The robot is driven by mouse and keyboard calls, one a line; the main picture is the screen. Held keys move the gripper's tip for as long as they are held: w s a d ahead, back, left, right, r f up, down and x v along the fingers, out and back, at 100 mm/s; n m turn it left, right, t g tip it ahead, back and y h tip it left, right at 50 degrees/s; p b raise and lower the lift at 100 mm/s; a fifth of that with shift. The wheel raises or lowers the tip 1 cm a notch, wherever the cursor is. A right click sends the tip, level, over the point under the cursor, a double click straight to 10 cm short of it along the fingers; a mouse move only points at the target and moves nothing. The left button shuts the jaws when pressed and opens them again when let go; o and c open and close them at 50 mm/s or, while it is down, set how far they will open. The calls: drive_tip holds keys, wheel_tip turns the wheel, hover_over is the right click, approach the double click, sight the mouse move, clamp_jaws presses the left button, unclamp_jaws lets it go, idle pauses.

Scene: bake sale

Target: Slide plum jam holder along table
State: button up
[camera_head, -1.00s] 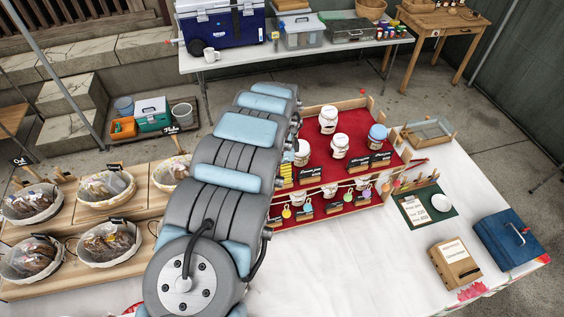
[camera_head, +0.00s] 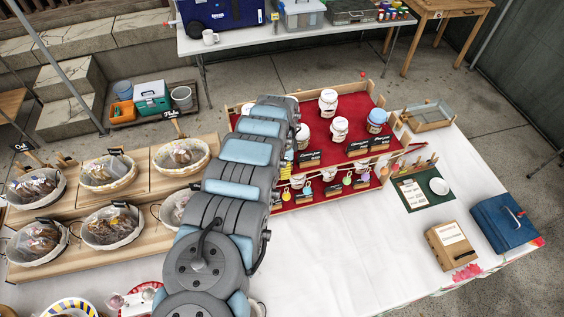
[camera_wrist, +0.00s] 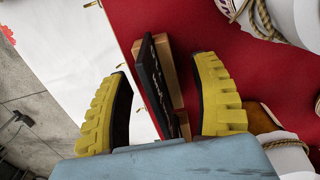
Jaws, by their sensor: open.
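My gripper (camera_wrist: 163,68) is open, with a ribbed yellow finger on each side of a black label holder (camera_wrist: 152,72) with a wooden back. The holder stands on the red cloth, and I see no clear grip on it. Its writing is too oblique to read, so I cannot tell whether it is the plum one. In the head view, a bit of yellow finger (camera_head: 288,157) shows beside my arm, next to the display. Other black holders (camera_head: 309,158) (camera_head: 357,148) stand before the jars on the red stepped stand (camera_head: 345,113).
Colourful tags (camera_head: 347,178) hang along the lower step. Baskets (camera_head: 113,225) fill the left. The white tablecloth (camera_head: 345,255) is clear in front.

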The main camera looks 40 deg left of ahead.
drive_tip(key=shift+f, duration=0.15)
clamp_jaws()
idle(0.4)
drive_tip(key=shift+s+a, duration=0.1)
drive_tip(key=shift+s+a+p, duration=0.35)
drive_tip(key=shift+s, duration=0.2)
drive_tip(key=shift+s+a+p, duration=0.35)
drive_tip(key=shift+s, duration=0.2)
drive_tip(key=shift+s+a+p, duration=0.15)
drive_tip(key=shift+s+a, duration=0.2)
drive_tip(key=shift+s, duration=0.25)
drive_tip(key=shift+s+a+p, duration=0.15)
drive_tip(key=shift+s+a, duration=0.15)
drive_tip(key=shift+s, duration=0.25)
